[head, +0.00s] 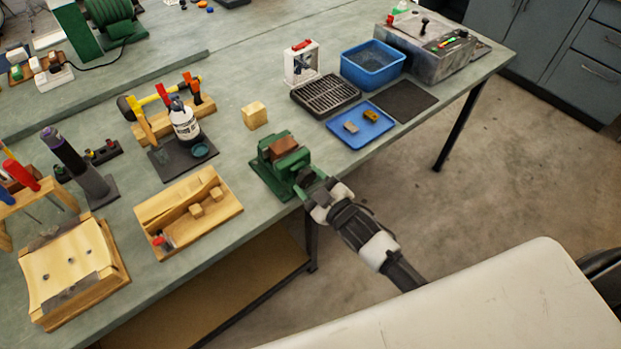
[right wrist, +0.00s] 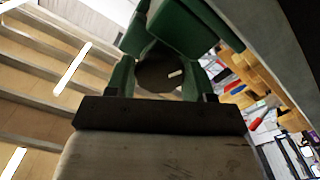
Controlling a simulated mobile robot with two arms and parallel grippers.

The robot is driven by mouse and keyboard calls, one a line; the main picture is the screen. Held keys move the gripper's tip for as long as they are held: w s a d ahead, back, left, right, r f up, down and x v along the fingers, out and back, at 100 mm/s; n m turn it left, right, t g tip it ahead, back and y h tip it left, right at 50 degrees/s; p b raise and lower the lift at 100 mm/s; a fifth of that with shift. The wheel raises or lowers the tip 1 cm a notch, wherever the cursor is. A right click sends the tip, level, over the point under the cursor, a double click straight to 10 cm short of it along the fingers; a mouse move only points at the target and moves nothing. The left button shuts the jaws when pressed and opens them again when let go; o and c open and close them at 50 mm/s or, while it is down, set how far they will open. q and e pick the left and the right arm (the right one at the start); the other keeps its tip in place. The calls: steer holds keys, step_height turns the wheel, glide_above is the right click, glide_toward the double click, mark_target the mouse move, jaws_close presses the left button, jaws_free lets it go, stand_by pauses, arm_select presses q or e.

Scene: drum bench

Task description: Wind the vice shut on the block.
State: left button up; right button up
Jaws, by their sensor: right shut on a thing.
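The green vice (head: 275,170) stands at the front edge of the bench, left of the middle of the head view. A reddish-brown block (head: 284,147) sits between its jaws at the top. Whether both jaws touch the block I cannot tell. My right gripper (head: 318,192) is at the front of the vice, shut on its handle, which is mostly hidden by the gripper. In the right wrist view the green vice body (right wrist: 188,25) is close above, with a dark round hub in front of it. My left gripper is not in view.
A wooden cube (head: 254,115) stands behind the vice. A wooden tray (head: 190,235) is to its left. A blue tray (head: 376,137), a black grated tray (head: 325,105) and a blue bin (head: 373,83) are to the right. Open floor lies in front of the bench.

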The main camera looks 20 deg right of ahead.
steer(key=shift+s+f+m, duration=0.1)
steer(key=shift+f+m, duration=0.2)
steer(key=shift+m, duration=0.1)
steer(key=o, duration=0.9)
steer(key=shift+d+r, duration=0.1)
steer(key=shift+r, duration=0.1)
steer(key=shift+o, duration=0.2)
steer(key=b+v, duration=0.1)
steer(key=v, duration=1)
steer(key=shift+b, duration=0.3)
